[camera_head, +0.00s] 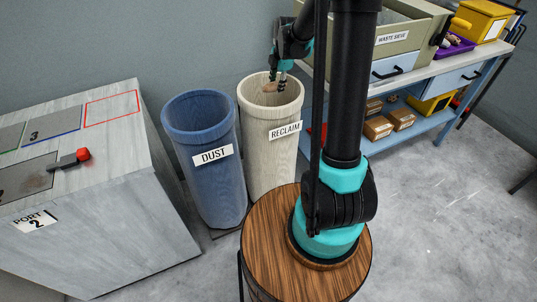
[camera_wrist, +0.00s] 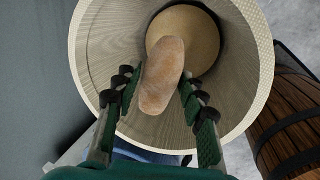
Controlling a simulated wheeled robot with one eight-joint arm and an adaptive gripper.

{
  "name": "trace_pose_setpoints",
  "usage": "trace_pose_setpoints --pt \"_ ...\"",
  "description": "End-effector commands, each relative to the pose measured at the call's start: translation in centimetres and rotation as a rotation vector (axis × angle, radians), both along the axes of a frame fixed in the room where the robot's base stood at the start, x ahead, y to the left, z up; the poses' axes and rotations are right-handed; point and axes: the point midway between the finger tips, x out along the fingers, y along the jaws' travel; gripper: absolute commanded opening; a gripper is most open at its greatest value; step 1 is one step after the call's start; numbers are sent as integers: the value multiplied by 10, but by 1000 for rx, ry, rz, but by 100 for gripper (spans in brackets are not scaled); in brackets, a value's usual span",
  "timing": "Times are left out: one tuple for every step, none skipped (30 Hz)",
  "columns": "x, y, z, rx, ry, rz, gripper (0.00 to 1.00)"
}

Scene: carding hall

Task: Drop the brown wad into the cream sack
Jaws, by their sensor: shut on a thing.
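The brown wad (camera_wrist: 163,72) is a tan, elongated lump held between the fingers of my gripper (camera_wrist: 160,90) in the wrist view. In the head view my gripper (camera_head: 277,82) is over the mouth of the cream sack (camera_head: 270,155), a tall open container labelled RECLAIM. There the wad (camera_head: 270,87) shows small between the fingertips. In the wrist view the sack's rim (camera_wrist: 262,50) surrounds the wad, and its round bottom shows below. Whether the wad is above or slightly inside the rim I cannot tell.
A blue container (camera_head: 205,175) labelled DUST stands just left of the cream sack. A grey cabinet (camera_head: 110,220) with a red-handled lever is further left. A workbench (camera_head: 450,75) with a WASTE SIEVE box stands at the right. A wooden barrel (camera_wrist: 295,130) is beside the sack.

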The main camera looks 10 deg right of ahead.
Motion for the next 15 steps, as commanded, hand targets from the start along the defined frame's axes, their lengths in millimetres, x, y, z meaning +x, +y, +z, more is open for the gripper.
trace_pose_setpoints --pt "0 0 -1 0 0 0 12" --pt "0 0 -1 0 0 0 12" --pt "0 0 -1 0 0 0 12" --pt "0 0 -1 0 0 0 12" --pt "0 0 -1 0 0 0 12" --pt "0 0 -1 0 0 0 12" --pt "0 0 -1 0 0 0 12" --pt "0 0 -1 0 0 0 42" --pt "0 0 -1 0 0 0 47" --pt "0 0 -1 0 0 0 51" --pt "0 0 -1 0 0 0 54" --pt "0 0 -1 0 0 0 59" --pt "0 0 -1 0 0 0 63" --pt "0 0 -1 0 0 0 65" --pt "0 0 -1 0 0 0 65"
